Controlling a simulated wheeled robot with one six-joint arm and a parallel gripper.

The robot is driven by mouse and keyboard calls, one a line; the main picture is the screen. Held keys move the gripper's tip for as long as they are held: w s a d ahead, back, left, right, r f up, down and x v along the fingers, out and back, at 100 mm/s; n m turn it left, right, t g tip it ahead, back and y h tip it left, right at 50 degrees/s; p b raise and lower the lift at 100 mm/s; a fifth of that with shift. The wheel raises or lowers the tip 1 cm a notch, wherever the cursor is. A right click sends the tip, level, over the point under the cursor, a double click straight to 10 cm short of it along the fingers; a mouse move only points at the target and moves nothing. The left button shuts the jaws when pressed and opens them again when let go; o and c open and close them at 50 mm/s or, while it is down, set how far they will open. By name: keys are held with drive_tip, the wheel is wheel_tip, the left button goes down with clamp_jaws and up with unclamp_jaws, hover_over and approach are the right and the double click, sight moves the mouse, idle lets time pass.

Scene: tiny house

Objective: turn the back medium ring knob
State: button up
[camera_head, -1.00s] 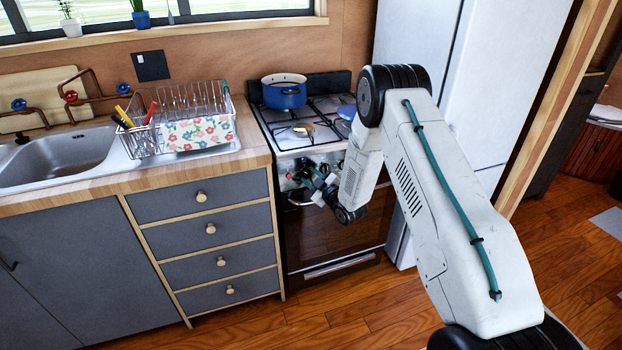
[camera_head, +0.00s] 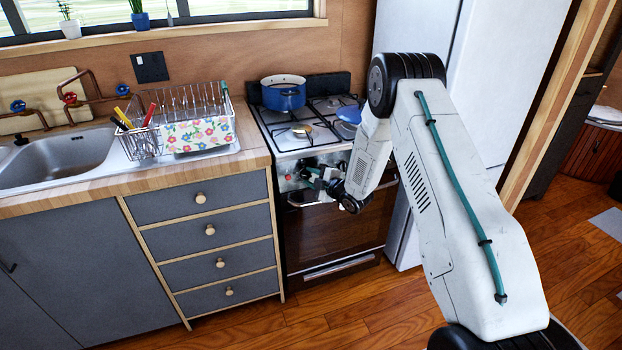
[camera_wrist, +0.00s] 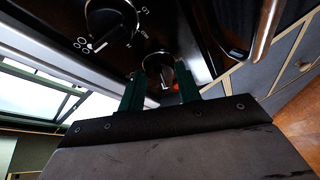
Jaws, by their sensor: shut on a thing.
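The stove (camera_head: 325,230) has a steel front panel (camera_head: 290,178) with knobs. My gripper (camera_head: 307,172) is at the left part of this panel, and my arm hides the panel's right part. In the wrist view my gripper's green fingers (camera_wrist: 160,85) are shut on a dark round knob (camera_wrist: 157,66), one finger on each side. A red mark shows near that knob's base. Its symbol is too dark to read, so I cannot tell which burner it serves. Another black knob (camera_wrist: 110,22) with a white pointer and ring symbols is beside it, apart from the fingers.
A blue pot (camera_head: 283,94) stands on the back left burner. The oven handle (camera_head: 310,203) runs below the panel. A dish rack (camera_head: 190,115) is left, a fridge (camera_head: 470,150) right.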

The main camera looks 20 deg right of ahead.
idle(0.3)
drive_tip(key=o, duration=1)
drive_tip(key=v, duration=0.8)
drive_tip(key=shift+f, duration=0.1)
